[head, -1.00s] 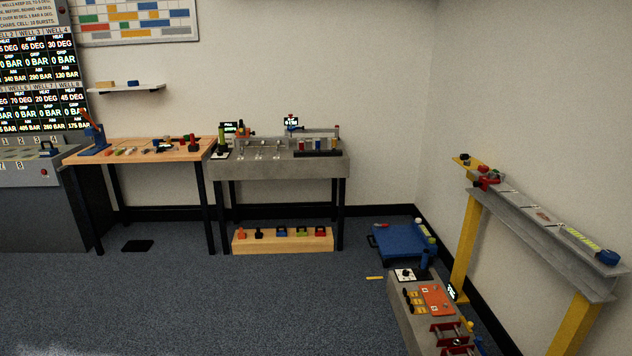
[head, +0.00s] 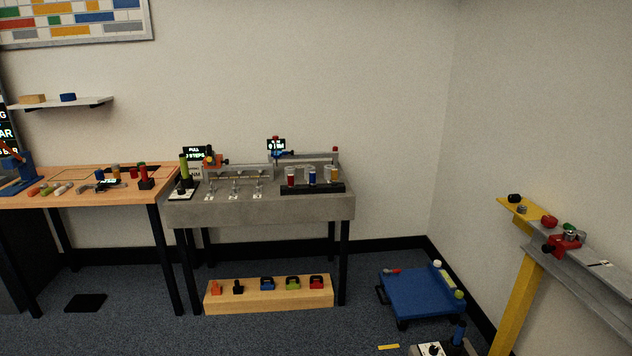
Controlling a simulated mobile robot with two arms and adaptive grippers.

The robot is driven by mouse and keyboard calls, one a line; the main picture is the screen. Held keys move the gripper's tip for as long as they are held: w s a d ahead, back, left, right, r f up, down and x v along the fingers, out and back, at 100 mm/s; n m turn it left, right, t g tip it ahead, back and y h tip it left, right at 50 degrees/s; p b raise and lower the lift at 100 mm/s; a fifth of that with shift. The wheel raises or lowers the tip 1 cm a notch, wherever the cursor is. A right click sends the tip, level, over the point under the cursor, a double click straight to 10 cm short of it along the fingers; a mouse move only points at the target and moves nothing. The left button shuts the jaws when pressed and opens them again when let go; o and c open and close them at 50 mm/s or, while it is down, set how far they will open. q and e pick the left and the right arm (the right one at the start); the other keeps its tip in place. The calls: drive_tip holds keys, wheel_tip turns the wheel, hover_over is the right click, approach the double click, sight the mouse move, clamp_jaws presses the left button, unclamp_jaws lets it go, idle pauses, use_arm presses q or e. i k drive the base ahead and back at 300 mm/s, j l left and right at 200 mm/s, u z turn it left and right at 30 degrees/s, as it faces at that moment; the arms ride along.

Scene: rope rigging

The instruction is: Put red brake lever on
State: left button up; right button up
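No part is clearly recognisable as the red brake lever at this size. A red clamp-like device (head: 566,241) sits on the grey beam (head: 590,282) at the right. A red upright handle on a black base (head: 145,178) stands at the right end of the wooden bench (head: 95,199). A red piece (head: 391,271) lies on the blue cart (head: 415,292) on the floor. Neither of my grippers is in the head view.
A grey table (head: 262,208) holds several small fixtures and colored cylinders. Under it a wooden block (head: 268,301) carries several colored pieces. A grey box (head: 430,350) with a dial is at the bottom edge. The carpet (head: 140,320) is mostly clear in front of the tables.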

sight(386, 271)
drive_tip(key=i+j+z, duration=0.1)
drive_tip(key=i+z, duration=0.2)
drive_tip(key=i, duration=0.25)
drive_tip(key=i+j+z, duration=0.35)
drive_tip(key=i, duration=0.2)
drive_tip(key=i+j+z, duration=0.3)
drive_tip(key=i, duration=0.2)
